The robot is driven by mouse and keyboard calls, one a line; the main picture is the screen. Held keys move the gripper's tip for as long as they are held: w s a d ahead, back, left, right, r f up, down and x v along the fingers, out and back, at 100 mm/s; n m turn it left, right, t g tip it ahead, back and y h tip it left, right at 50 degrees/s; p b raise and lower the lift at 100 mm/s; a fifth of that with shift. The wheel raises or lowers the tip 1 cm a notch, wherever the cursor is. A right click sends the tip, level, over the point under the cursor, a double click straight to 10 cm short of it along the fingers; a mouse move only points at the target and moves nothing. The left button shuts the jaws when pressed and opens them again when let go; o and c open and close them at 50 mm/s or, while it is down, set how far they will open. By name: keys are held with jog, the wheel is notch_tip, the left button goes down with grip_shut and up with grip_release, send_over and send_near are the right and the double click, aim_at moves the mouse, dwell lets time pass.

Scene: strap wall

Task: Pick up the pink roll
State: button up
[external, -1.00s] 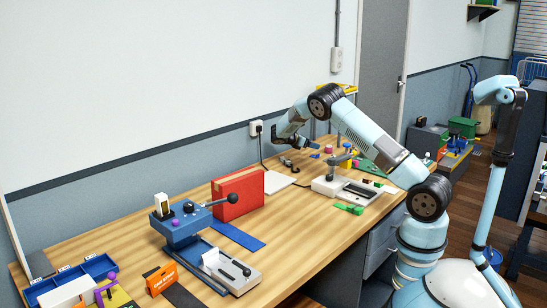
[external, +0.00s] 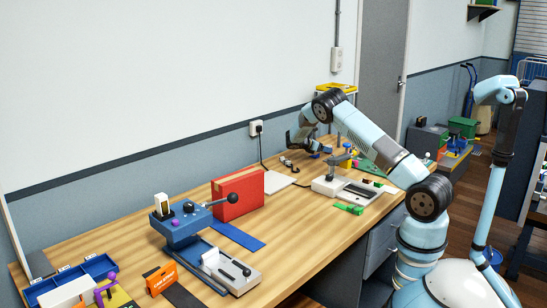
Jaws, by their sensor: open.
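My gripper (external: 306,147) is open and empty at the far part of the workbench, above the wood near the wall. Its fingers point down and are small in this view. I cannot clearly make out the pink roll now. The spot just right of my gripper, where a small pink thing showed before, is covered by my gripper and wrist. I cannot tell how high my gripper is above the bench or whether it touches anything.
A grey-white lever device (external: 329,186) stands in front of my gripper, with a flat white sheet (external: 275,182) to its left. A red box (external: 238,194) and a blue lever press (external: 180,226) stand nearer. A blue strap (external: 238,236) lies on the bench.

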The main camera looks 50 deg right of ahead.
jog(key=x, duration=0.4)
jog(key=shift+d, duration=0.2)
jog(key=shift+c, duration=0.3)
jog(key=shift+r, duration=0.1)
jog(key=c, duration=1)
